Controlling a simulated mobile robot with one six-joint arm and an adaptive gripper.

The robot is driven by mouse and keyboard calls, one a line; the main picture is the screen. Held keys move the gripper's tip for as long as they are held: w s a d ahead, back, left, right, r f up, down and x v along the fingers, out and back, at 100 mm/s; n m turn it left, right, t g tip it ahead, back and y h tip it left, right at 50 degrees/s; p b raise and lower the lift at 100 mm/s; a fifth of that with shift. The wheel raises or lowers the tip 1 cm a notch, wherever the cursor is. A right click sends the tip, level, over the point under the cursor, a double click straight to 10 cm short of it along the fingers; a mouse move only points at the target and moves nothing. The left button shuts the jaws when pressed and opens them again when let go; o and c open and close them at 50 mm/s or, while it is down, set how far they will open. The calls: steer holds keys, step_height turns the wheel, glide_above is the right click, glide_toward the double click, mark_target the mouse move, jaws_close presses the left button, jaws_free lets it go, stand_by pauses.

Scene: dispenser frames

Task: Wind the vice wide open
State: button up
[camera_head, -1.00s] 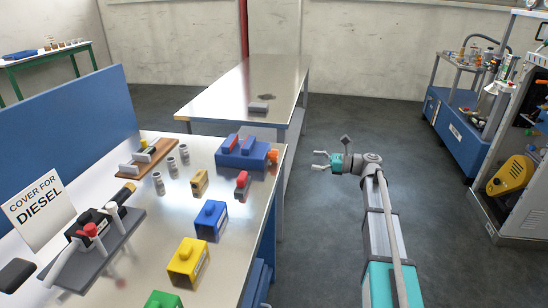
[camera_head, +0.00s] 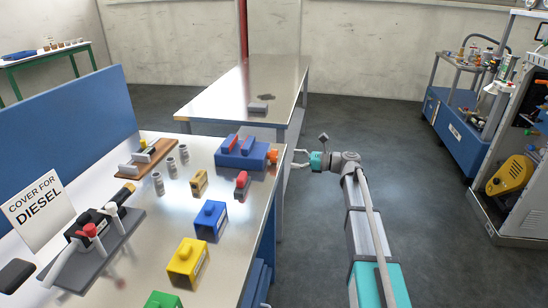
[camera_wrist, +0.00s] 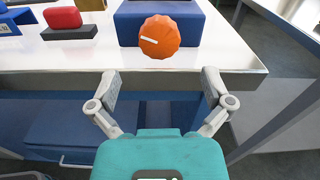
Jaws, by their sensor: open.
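The vice is a blue block (camera_head: 232,157) with red jaws (camera_head: 240,144) on the right edge of the metal bench, and a gap shows between the jaws. Its orange knob (camera_head: 273,157) faces right, over the bench edge. In the wrist view the round orange knob (camera_wrist: 159,37) with a white mark stands out from the blue vice body (camera_wrist: 188,20). My gripper (camera_head: 299,159) is just right of the knob, apart from it. In the wrist view my gripper (camera_wrist: 160,84) is open and empty, its fingers spread below the knob in the picture.
A red-topped block (camera_head: 242,180) stands near the vice. Blue (camera_head: 210,222) and yellow (camera_head: 187,262) blocks stand toward the front of the bench (camera_head: 150,220). A second metal table (camera_head: 225,100) is behind.

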mark_target(277, 156)
steer(key=shift+w+a, duration=0.2)
steer(key=shift+a, duration=0.95)
steer(key=shift+w+a, duration=0.25)
steer(key=shift+a, duration=0.9)
steer(key=shift+w+a, duration=0.2)
steer(key=shift+a, duration=0.95)
steer(key=c, duration=1.1)
steer(key=shift+c, duration=0.2)
steer(key=shift+n, duration=2.3)
steer(key=o, duration=1.1)
steer(key=shift+o, duration=0.2)
